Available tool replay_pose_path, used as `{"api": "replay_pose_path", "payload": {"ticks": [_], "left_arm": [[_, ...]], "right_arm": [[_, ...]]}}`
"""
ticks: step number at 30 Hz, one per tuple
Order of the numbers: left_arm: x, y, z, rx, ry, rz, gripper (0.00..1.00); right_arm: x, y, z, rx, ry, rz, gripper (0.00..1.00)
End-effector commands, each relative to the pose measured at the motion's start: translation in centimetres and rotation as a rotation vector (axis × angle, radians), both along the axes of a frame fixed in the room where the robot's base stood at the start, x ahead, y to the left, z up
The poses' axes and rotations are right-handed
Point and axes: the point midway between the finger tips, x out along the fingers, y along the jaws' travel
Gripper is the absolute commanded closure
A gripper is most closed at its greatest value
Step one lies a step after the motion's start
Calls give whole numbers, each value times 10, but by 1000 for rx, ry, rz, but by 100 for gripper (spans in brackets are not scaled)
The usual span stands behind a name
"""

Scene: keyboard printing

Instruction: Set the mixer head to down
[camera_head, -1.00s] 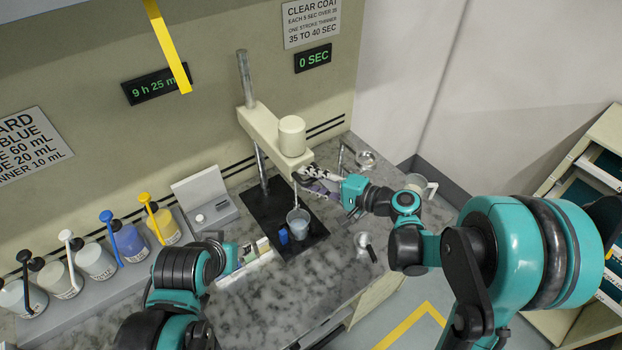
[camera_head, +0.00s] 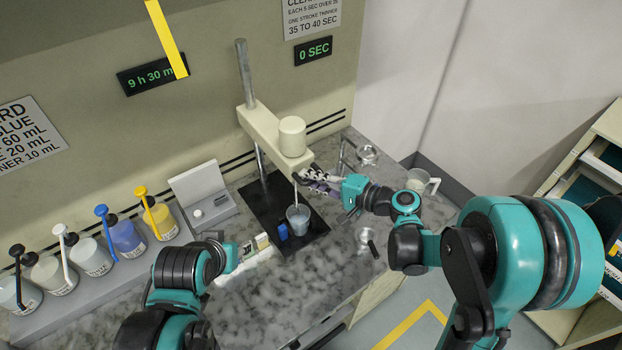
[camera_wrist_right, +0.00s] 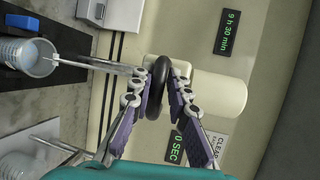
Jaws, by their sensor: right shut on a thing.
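The mixer has a cream head (camera_head: 266,131) with a round motor housing (camera_head: 292,137) on a metal post (camera_head: 245,75). Its thin stirring rod reaches down into a grey cup (camera_head: 298,218) on the black base (camera_head: 265,203). My right gripper (camera_head: 315,178) is at the front end of the head. In the right wrist view its fingers (camera_wrist_right: 166,88) are shut on a black round knob (camera_wrist_right: 158,100) beside the cream head (camera_wrist_right: 210,95). The cup also shows there (camera_wrist_right: 28,58). My left gripper (camera_head: 235,257) is low over the counter; its fingers are unclear.
A small blue object (camera_head: 283,231) stands beside the cup. Several lidded paint containers (camera_head: 125,240) line a grey shelf at left. A clear jug (camera_head: 420,182) is at right.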

Motion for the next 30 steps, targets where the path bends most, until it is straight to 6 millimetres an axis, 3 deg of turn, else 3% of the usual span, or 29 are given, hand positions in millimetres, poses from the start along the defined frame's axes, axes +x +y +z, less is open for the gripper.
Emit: {"api": "replay_pose_path", "payload": {"ticks": [1,15,21,30], "left_arm": [[0,0,-17,0,0,0,59],[0,0,-109,0,0,0,59],[0,0,-121,0,0,0,59],[0,0,-121,0,0,0,59]], "right_arm": [[-1,0,-18,-4,-1,2,100],[-1,0,-110,-4,-2,2,100],[-1,0,-124,-7,-1,2,100],[-2,1,-124,-8,0,6,100]]}}
